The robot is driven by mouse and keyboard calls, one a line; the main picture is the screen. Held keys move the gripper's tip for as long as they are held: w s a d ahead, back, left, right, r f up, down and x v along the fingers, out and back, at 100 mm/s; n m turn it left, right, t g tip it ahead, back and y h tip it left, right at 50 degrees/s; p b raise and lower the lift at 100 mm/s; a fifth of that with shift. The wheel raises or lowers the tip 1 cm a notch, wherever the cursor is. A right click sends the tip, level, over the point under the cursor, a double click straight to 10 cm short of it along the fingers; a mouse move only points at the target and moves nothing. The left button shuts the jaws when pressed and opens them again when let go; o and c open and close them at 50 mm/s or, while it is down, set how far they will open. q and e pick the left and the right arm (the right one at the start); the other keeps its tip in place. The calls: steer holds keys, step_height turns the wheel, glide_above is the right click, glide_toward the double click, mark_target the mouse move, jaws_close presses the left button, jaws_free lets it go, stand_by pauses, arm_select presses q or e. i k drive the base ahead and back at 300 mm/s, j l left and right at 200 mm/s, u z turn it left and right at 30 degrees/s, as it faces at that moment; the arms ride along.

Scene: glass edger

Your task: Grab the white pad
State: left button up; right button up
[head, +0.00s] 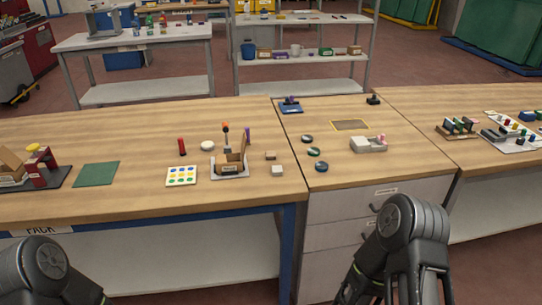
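Several small pale things lie on the wooden workbench (130,205), and I cannot tell for certain which is the white pad. A round white disc (207,145) lies flat behind a white card with coloured dots (181,176). A small white block (277,170) lies near the front edge, right of a brown holder on a white base (230,173). Only links of my two arms show, at the bottom left and bottom right. Both arms are well short of these things, and neither gripper's fingers can be seen.
A red cylinder (182,147) stands left of the disc. A small tan block (271,155) lies behind the white block. A green mat (96,174) lies to the left. Dark round pieces (314,152) and a grey-white device (368,145) are on the drawer bench. Bare wood lies between.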

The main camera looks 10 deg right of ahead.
mark_target(276, 171)
steer(key=i+j, duration=0.2)
steer(key=j, duration=0.15)
steer(key=i+j, duration=0.2)
steer(key=j, duration=0.15)
steer(key=i+j, duration=0.2)
steer(key=i+j+z, duration=0.1)
steer(key=j, duration=0.35)
steer(key=i+z, duration=0.1)
steer(key=z, duration=1.95)
